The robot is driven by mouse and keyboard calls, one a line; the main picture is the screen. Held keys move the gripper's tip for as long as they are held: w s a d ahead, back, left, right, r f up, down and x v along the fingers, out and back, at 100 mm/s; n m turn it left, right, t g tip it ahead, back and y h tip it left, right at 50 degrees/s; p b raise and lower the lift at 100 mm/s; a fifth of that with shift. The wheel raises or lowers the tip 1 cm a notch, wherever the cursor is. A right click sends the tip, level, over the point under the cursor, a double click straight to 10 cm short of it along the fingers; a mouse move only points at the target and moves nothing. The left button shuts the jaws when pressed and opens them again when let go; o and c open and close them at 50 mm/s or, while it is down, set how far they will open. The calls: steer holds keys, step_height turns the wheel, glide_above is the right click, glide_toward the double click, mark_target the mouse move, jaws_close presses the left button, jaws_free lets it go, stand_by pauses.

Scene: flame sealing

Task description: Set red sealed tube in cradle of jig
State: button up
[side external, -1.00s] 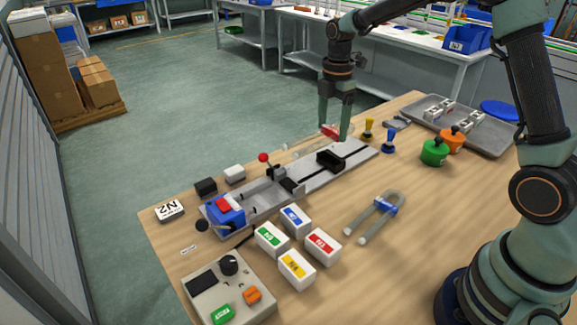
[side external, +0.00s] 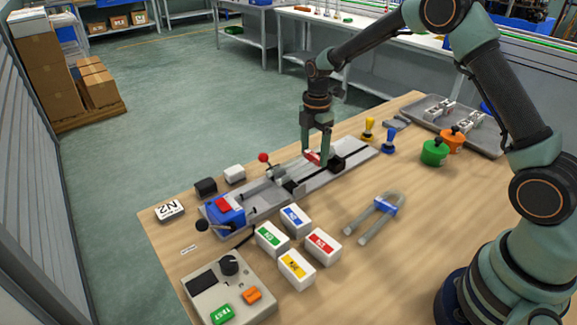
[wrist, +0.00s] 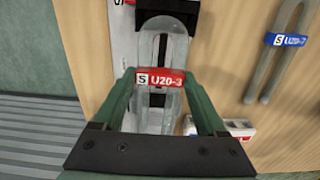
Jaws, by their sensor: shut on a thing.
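The red sealed tube is a clear U-shaped tube with a red label (wrist: 161,79) reading "S U20-3". My gripper (wrist: 165,80) is shut on it at the red label. In the side external view the red label (side external: 312,157) shows between the fingers of my gripper (side external: 315,158), over the middle of the jig (side external: 345,148). In the wrist view the tube lies lengthwise along the jig, near its black block (wrist: 168,22). I cannot tell whether the tube touches the cradle or hangs just above it.
A blue-labelled U tube (side external: 386,205) lies on the table to the right of the jig. Several white labelled boxes (side external: 321,246) stand in front of it. A red-knobbed lever (side external: 264,158) rises from the jig. A grey tray (side external: 485,138) lies at the back right.

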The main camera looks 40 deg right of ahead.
steer(key=shift+f, duration=1.7)
steer(key=o, duration=1.3)
step_height(320, 180, up, 11)
steer(key=shift+r, duration=0.55)
